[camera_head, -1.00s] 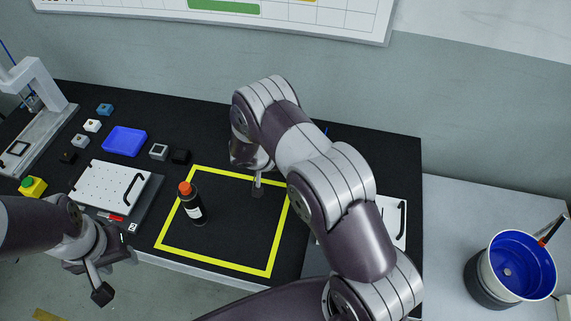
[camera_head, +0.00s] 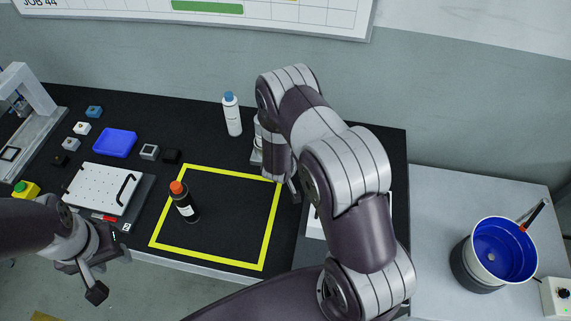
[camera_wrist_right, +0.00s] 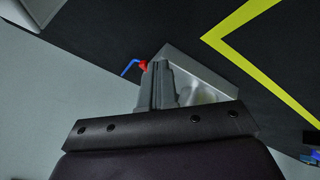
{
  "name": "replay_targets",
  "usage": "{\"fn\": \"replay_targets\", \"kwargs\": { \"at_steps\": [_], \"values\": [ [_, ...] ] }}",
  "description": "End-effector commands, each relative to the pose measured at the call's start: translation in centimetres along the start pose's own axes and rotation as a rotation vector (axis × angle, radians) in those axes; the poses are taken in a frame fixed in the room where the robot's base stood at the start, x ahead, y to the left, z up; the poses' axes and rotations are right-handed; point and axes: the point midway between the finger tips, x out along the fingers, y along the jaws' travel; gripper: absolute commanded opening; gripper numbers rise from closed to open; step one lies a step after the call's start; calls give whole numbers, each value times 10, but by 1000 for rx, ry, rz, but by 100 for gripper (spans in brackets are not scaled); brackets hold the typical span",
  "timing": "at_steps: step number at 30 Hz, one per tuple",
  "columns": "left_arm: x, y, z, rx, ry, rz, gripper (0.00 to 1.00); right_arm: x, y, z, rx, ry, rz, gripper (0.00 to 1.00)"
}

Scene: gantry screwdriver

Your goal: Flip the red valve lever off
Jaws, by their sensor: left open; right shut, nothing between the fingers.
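A small red part that looks like the valve lever (camera_wrist_right: 144,66) shows in the right wrist view, at the end of a bent blue tube (camera_wrist_right: 129,67). It is right beside my right gripper's fingers (camera_wrist_right: 158,85); I cannot tell whether they touch. Which way the lever points is too small to tell. In the head view the lever is hidden behind my right arm. My right gripper (camera_head: 295,191) is shut and empty, low near the mat's right edge. My left gripper (camera_head: 88,278) is open and empty in front of the table's left part.
A yellow-outlined square (camera_head: 211,258) marks the black mat, with a dark red-capped bottle (camera_head: 186,205) inside it. A white blue-capped bottle (camera_head: 232,117) stands behind it. A white perforated plate (camera_head: 98,187) and blue tray (camera_head: 115,142) lie left. A blue-lined bucket (camera_head: 499,252) stands right.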

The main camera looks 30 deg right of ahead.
Motion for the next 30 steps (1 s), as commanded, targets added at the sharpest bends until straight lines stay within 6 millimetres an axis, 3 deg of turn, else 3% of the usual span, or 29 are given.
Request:
{"fn": "replay_targets", "kwargs": {
  "at_steps": [15,30],
  "values": [
    [-10,0,-1,0,0,0,43,9,21,4,1,-3,1,0],
    [-12,0,-1,0,0,0,43,14,28,2,1,-1,2,0]
  ]
}}
